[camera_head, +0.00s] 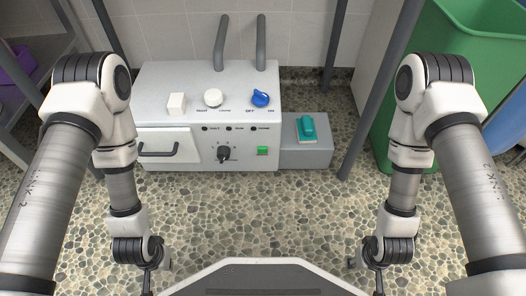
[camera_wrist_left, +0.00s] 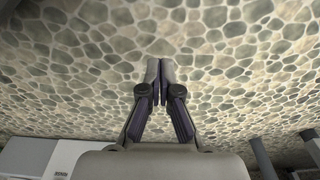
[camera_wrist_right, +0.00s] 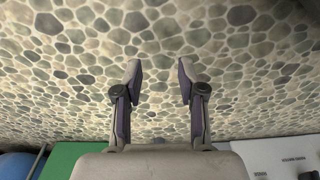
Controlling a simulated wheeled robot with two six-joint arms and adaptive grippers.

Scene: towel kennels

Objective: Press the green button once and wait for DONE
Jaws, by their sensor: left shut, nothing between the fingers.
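The green button (camera_head: 262,150) is a small square on the front panel of the white machine (camera_head: 160,80), right of the black dial (camera_head: 223,153). Above it is a row of indicator lamps, the rightmost being the DONE lamp (camera_head: 253,129). The lamps look dark. My left gripper (camera_wrist_left: 160,70) is shut and empty, pointing at the pebbled floor. My right gripper (camera_wrist_right: 159,70) is open and empty, also over the floor. Both arms hang at the sides in the head view, well apart from the button; their fingers are barely visible there.
A blue knob (camera_head: 260,98), a round white cap (camera_head: 213,97) and a white block (camera_head: 177,103) are on the machine top. A grey box (camera_head: 318,155) with a teal object (camera_head: 306,128) adjoins it. A green bin (camera_head: 460,60) stands right. The floor in front is clear.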

